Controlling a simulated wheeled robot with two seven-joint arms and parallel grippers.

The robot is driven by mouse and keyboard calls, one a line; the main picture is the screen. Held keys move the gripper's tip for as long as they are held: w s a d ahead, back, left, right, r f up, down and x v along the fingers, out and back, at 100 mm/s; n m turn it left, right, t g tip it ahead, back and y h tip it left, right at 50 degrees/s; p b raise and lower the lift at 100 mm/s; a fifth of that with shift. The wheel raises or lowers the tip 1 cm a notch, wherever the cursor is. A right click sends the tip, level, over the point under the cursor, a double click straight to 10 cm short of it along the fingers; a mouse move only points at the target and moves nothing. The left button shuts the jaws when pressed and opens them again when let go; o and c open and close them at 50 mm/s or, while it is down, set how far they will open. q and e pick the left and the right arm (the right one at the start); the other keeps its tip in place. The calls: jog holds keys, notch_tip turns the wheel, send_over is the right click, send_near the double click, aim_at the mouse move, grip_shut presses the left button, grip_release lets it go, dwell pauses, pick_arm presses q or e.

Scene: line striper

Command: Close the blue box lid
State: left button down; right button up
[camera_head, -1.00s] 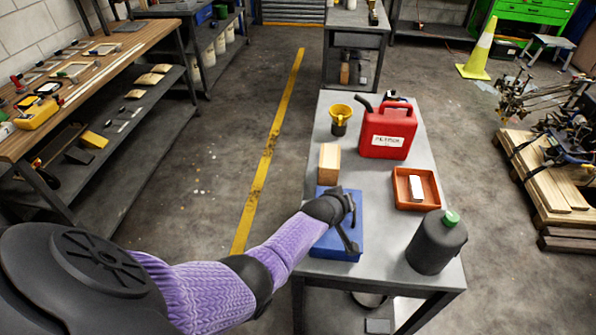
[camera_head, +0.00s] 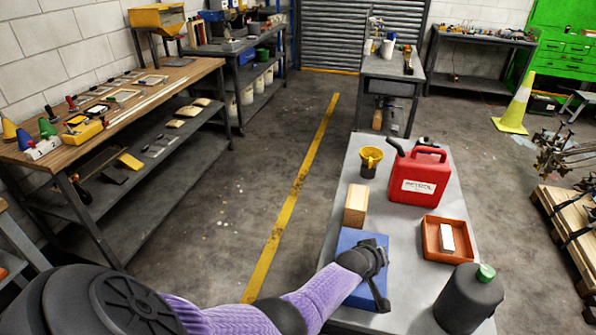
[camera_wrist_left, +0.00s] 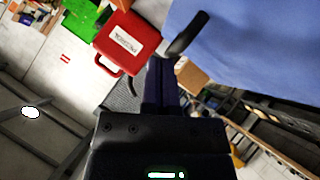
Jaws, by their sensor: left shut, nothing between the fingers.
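The blue box (camera_head: 362,238) sits on the near left part of the grey table. Its blue top looks flat and shut down on the body in the head view, though my arm covers part of it. My left gripper (camera_head: 384,300) is over the box, shut and empty, its fingers pointing toward the near right side of the top. In the left wrist view, the shut fingers (camera_wrist_left: 162,85) are beside a large blue surface (camera_wrist_left: 255,45) of the box. I cannot tell whether they touch it. My right gripper is not in view.
On the grey table (camera_head: 408,225) stand a wooden block (camera_head: 356,205), a yellow funnel (camera_head: 370,160), a red petrol can (camera_head: 419,178), an orange tray (camera_head: 431,241) with a white block, and a dark bottle (camera_head: 467,300) with a green cap. Floor is free to the left.

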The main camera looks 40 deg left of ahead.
pick_arm(q)
jog(key=shift+f, duration=0.1)
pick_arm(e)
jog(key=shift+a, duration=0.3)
